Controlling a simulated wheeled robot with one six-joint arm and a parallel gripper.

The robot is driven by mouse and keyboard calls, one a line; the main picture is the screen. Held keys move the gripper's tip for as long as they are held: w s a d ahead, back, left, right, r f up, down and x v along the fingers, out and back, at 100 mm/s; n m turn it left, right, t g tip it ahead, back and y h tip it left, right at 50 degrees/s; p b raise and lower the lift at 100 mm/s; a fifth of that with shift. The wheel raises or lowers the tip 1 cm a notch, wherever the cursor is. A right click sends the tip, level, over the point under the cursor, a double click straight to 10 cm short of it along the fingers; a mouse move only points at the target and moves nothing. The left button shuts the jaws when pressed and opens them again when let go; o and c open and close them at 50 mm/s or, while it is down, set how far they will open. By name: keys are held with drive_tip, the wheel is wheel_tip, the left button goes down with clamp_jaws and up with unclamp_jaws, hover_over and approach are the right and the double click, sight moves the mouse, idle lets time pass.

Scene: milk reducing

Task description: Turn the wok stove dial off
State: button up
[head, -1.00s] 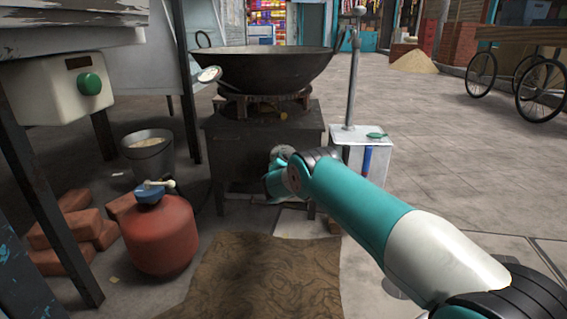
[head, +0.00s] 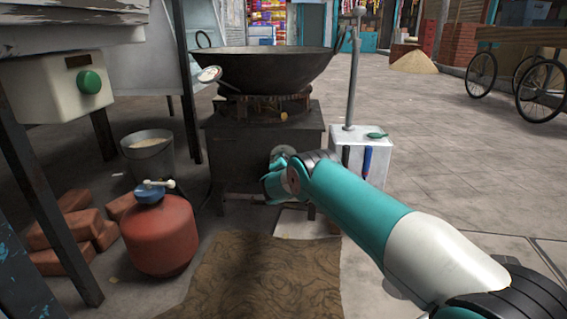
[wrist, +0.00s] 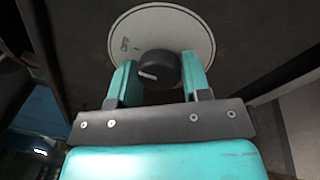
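The stove dial shows in the wrist view as a dark round knob (wrist: 159,70) with a pale pointer line. It sits on a round white plate (wrist: 185,27) marked "OFF" at upper left, and the pointer line lies toward the left. My gripper (wrist: 158,66) has one finger on each side of the knob, with no clear gap showing; it appears shut on it. In the head view my gripper (head: 270,183) is at the front of the dark stove (head: 225,140), under the wok (head: 270,75).
A red gas cylinder (head: 160,238) stands left of the stove, with a metal bucket (head: 149,158) and bricks (head: 65,230) behind and beside it. A white box (head: 376,150) holding a metal post stands to the right. A brown mat (head: 265,280) lies in front.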

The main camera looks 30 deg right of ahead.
drive_tip(key=o, duration=0.5)
drive_tip(key=shift+c, duration=0.2)
drive_tip(key=shift+s, duration=0.1)
drive_tip(key=r+p+v, duration=0.1)
drive_tip(key=p+v, duration=0.9)
drive_tip(key=v, duration=0.7)
drive_tip(key=shift+f, duration=0.45)
drive_tip(key=shift+s+a, duration=0.1)
drive_tip(key=shift+a, duration=0.05)
